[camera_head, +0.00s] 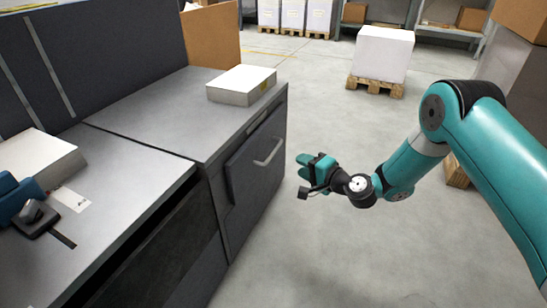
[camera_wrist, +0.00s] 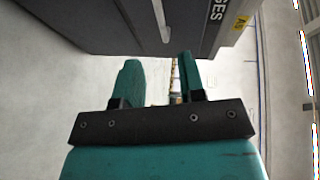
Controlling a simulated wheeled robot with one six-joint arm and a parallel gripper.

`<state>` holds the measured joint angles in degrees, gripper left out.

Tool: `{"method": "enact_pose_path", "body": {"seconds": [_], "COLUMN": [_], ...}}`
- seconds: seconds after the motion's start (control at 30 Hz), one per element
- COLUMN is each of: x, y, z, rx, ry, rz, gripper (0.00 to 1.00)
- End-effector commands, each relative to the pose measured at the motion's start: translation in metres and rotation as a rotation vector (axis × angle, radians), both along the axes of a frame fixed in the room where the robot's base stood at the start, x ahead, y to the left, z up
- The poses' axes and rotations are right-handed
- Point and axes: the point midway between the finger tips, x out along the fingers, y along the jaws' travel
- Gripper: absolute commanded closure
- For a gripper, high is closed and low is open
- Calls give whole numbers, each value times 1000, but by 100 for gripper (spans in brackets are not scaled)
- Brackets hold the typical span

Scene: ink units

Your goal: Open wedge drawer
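The dark grey drawer front (camera_head: 245,170) is on the side of the metal cabinet, facing my arm. It carries a pale bar handle (camera_head: 269,152). The front looks flush or nearly so, and no drawer inside shows. In the wrist view the handle (camera_wrist: 161,20) runs up the dark front, above the fingers, beside white lettering and a yellow label. My teal gripper (camera_head: 304,166) is to the right of the handle, apart from it, with its fingers pointing toward the cabinet. In the wrist view my gripper (camera_wrist: 159,78) has its two fingers apart with nothing between them.
A white box (camera_head: 241,85) lies on the cabinet top (camera_head: 150,98). At the left are another pale box (camera_head: 38,160) and a dark scanner-like device (camera_head: 36,216). Grey floor is free beside the cabinet. A white load (camera_head: 383,53) on a pallet stands farther back.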

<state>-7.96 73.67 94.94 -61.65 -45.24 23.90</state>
Motion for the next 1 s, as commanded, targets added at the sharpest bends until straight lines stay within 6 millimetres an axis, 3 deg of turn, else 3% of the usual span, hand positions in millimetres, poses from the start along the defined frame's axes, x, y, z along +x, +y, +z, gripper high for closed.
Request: {"method": "enact_pose_path", "body": {"seconds": [0.3,0.5,0.7,1.0], "x": [49,74,85,87], "y": [56,81,93,94], "z": [-18,-25,-25,-24], "rx": [-1,-1,-1,-1], "ry": [-7,-4,-2,1], "rz": [3,3,1,0], "gripper": [63,63,63,63]}}
